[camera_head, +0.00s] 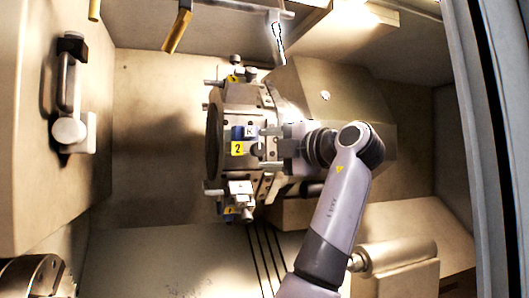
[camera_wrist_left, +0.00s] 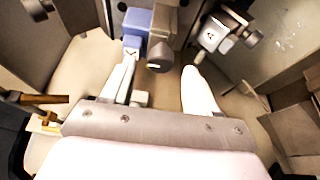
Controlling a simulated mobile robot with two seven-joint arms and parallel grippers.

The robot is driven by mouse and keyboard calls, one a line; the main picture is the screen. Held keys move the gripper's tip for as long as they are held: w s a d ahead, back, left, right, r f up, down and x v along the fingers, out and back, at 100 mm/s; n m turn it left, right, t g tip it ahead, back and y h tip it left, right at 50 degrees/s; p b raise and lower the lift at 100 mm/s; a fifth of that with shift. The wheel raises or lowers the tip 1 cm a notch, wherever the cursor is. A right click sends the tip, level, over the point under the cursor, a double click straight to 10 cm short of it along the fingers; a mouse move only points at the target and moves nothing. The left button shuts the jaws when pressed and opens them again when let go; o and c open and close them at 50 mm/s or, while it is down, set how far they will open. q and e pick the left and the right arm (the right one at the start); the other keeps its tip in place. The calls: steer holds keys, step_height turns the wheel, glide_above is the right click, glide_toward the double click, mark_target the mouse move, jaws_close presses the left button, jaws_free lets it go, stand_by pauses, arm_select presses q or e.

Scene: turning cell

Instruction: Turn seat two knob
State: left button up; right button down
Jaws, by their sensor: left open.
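The turret (camera_head: 214,140) stands mid-picture in the head view, with seats around its rim. Seat two carries a yellow label "2" (camera_head: 237,148) and a blue block (camera_head: 244,132). My left gripper (camera_head: 272,146) is at seat two from the right. In the wrist view its pale fingers (camera_wrist_left: 160,75) are apart, with the knob between their tips. Contact cannot be told. My right gripper is not in view.
Other seats with yellow labels and metal fittings lie above (camera_head: 235,78) and below (camera_head: 232,210) seat two. A box-like housing (camera_head: 330,95) stands behind my wrist. A handle (camera_head: 68,95) is on the left wall panel. Open space lies left of the turret.

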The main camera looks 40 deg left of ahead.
arm_select(q)
steer(key=d, duration=0.5)
steer(key=shift+s+b, duration=0.2)
steer(key=shift+b, duration=0.1)
